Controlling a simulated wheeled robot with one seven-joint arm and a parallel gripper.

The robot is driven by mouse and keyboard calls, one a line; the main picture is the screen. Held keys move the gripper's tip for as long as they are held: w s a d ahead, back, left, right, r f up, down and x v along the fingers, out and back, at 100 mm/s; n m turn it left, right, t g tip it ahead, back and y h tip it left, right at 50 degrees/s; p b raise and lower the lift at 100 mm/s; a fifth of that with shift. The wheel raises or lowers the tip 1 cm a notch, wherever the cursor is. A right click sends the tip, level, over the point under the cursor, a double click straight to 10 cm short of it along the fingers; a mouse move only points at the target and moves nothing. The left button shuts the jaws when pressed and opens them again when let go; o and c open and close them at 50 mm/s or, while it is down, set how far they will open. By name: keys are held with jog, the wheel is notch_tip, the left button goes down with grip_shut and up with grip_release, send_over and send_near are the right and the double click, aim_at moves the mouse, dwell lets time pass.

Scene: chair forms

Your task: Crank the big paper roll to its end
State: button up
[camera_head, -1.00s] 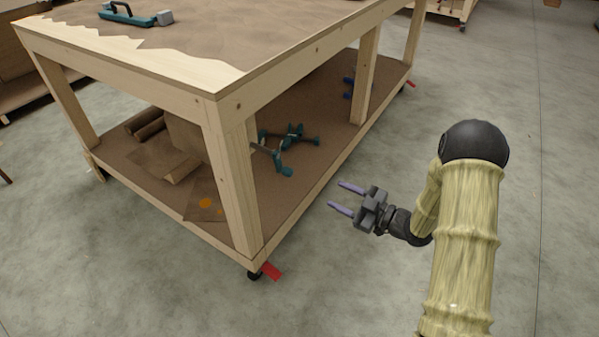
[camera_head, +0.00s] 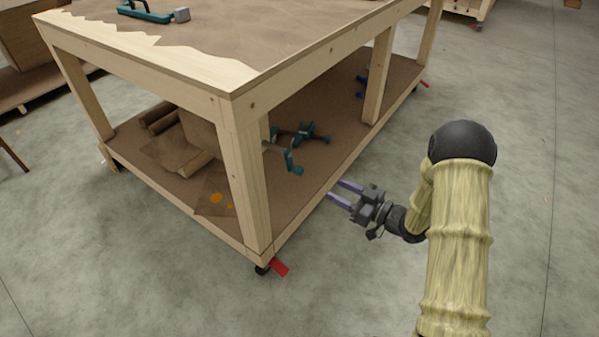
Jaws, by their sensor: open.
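My gripper (camera_head: 342,192) is open and empty, its two purple fingers pointing left toward the long lower edge of a wooden workbench. The fingertips overlap that edge in the picture; I cannot tell whether they touch it. No large paper roll with a crank shows in this view. Several small brown rolls (camera_head: 163,118) lie on the workbench's lower shelf at the left, far from my gripper, and I cannot tell whether they are paper.
The wheeled workbench (camera_head: 243,180) fills the left and middle. Teal clamps (camera_head: 310,134) lie on its lower shelf, and a teal tool (camera_head: 145,14) lies on top. Red caster levers (camera_head: 279,268) stick out at its corners. Grey concrete floor (camera_head: 510,100) is clear at the right.

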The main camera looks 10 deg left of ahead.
aim_at(303, 172)
jog(key=b+x, duration=0.3)
jog(key=x, duration=1.1)
jog(key=shift+d, duration=0.1)
jog(key=shift+c, duration=0.3)
jog(key=c, duration=0.9)
